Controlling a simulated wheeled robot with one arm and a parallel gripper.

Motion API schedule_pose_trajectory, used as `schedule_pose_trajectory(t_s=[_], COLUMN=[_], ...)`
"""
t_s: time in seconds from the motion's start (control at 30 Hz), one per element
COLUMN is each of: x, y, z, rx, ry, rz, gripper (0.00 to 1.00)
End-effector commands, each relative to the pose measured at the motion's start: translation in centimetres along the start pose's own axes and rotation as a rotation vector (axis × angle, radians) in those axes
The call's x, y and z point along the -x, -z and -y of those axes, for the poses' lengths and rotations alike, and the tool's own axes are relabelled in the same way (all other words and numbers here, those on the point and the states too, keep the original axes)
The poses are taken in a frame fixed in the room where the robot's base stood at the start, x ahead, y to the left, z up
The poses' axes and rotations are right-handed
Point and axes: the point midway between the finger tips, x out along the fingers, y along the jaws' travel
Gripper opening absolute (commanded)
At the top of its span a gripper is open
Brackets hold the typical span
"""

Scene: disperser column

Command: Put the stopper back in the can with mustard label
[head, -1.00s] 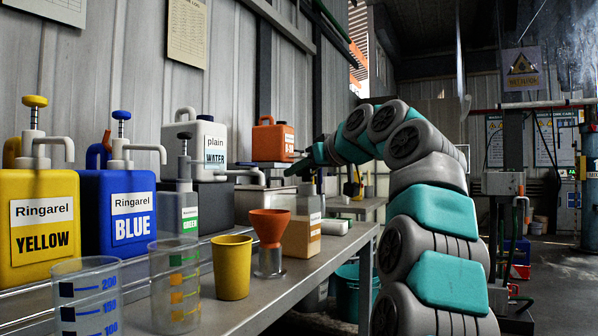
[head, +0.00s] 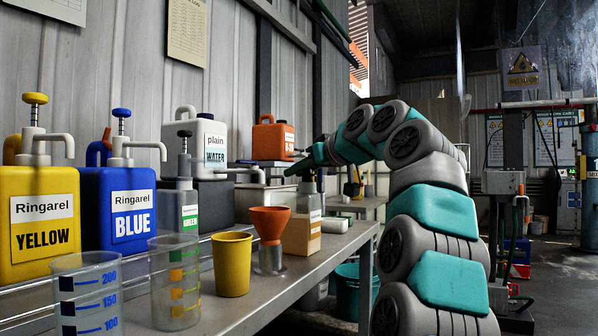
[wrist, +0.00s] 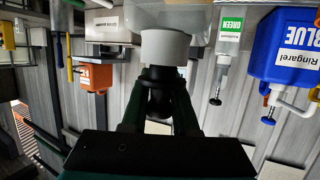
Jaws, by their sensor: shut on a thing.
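A pale can (head: 308,196) with a tan-mustard label stands near the bench's right end, partly behind a tan box (head: 298,238). My gripper (head: 303,170) is just above this can, pointing down and left. In the wrist view, which is upside down, my gripper (wrist: 158,100) is shut on the dark knob of the stopper (wrist: 158,78). A white round part (wrist: 165,47) lies directly beyond the knob, in line with a wider pale body. I cannot tell whether the stopper is seated in the can or held just over it.
An orange funnel (head: 270,225), a mustard cup (head: 233,264) and clear beakers (head: 88,295) stand along the bench front. Yellow (head: 42,225), blue (head: 117,215) and green-labelled (head: 181,212) pump containers stand behind them. The aisle on the right is open.

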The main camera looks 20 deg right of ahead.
Motion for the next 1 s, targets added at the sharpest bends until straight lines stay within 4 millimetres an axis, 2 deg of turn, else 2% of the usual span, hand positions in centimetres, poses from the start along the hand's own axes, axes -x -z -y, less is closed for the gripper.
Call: schedule_pose_trajectory(t_s=[1.0], x=[-0.27], y=[-0.85], z=[0.02], rx=[0.000], ry=[0.000], rz=[0.000], gripper=[0.00])
